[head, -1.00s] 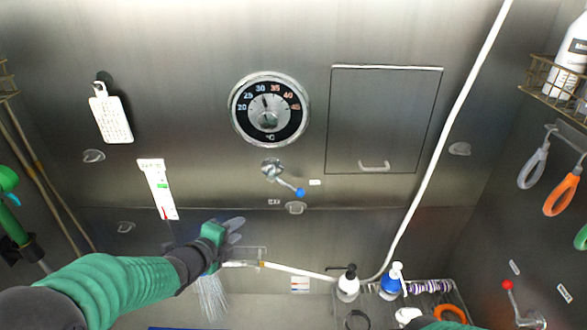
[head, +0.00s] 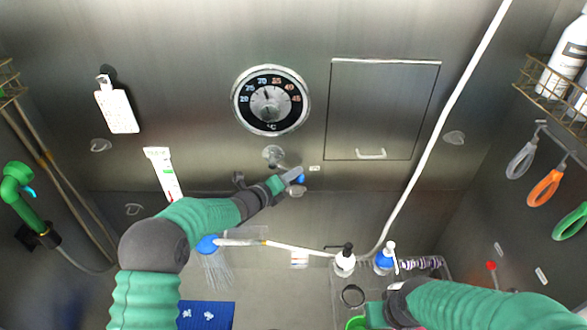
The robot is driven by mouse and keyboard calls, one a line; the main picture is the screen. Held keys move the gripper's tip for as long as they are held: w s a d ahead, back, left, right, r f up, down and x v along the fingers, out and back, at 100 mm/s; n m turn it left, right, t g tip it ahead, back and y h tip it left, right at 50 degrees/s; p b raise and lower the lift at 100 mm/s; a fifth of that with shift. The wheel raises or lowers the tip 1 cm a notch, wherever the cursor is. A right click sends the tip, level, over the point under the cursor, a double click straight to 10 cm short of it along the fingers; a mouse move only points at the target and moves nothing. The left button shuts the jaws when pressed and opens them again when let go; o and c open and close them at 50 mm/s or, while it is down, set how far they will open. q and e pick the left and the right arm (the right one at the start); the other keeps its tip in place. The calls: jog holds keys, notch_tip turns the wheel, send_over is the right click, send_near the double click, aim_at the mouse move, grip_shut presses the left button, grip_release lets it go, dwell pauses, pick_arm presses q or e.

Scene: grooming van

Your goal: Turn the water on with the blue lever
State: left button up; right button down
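The blue lever has a round metal hub (head: 272,154) on the steel back wall below the dial. Its arm slants down to the right to a blue tip (head: 301,179). My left gripper (head: 293,177) is at the blue tip and partly covers the lever arm; whether its fingers are open, or touch the lever, is not clear. A blue shower head (head: 207,244) on a white hose is below left, partly behind my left arm, with thin pale streaks under it. My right gripper (head: 374,315) is low at the bottom right, its fingers not clearly visible.
A round temperature dial (head: 270,100) is above the lever. Pump bottles (head: 344,262) stand at the tray (head: 340,290) near my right gripper. A red-tipped lever (head: 491,266) is on the right wall. A blue mat (head: 207,315) lies at the bottom.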

pick_arm(q)
jog(key=shift+w+d+f, duration=0.1)
jog(key=shift+w+d, duration=0.2)
jog(key=shift+w, duration=0.05)
jog(key=shift+d, duration=0.2)
jog(key=shift+c, duration=0.2)
jog(key=shift+w+f, duration=0.1)
grip_shut()
dwell(0.8)
